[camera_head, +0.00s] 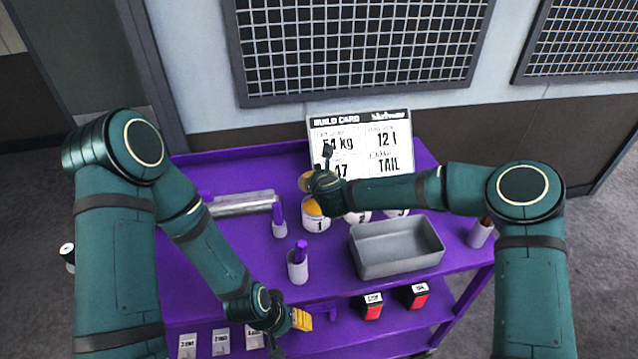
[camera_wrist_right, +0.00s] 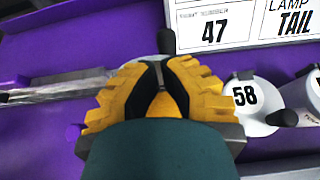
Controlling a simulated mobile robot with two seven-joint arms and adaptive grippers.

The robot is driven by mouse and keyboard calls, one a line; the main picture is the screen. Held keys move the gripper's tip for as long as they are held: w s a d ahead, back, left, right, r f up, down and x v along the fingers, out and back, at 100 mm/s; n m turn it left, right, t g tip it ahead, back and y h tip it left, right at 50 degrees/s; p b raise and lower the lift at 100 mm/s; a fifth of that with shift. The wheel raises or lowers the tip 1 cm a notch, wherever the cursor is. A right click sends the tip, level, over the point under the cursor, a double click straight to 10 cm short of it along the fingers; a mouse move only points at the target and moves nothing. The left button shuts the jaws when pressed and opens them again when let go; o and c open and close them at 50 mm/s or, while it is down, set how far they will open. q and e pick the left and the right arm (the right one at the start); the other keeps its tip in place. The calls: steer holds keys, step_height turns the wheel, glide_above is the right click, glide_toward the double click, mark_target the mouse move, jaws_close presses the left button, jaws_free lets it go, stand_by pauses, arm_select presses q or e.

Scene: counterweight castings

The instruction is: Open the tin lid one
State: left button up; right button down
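Tin one (camera_head: 316,223) is a white tin with a black "1", standing on the purple cart's top in the head view. My right gripper (camera_head: 309,194) is at the top of this tin, and its yellow fingers and wrist hide the rim and lid. In the right wrist view, the yellow fingers of my right gripper (camera_wrist_right: 163,75) come close together, with a dark knob (camera_wrist_right: 166,41) just beyond them. I cannot tell whether they grip anything. My left gripper (camera_head: 301,319) hangs low in front of the cart, apart from the tins; its fingertips are too small to judge.
A grey metal tray (camera_head: 398,262) sits to the right. A build card (camera_head: 391,140) stands behind. Red-and-black boxes (camera_head: 373,307) are on the lower shelf.

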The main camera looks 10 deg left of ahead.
steer(key=shift+w, duration=0.15)
steer(key=shift+r, duration=0.1)
stand_by(0.3)
steer(key=v, duration=1.2)
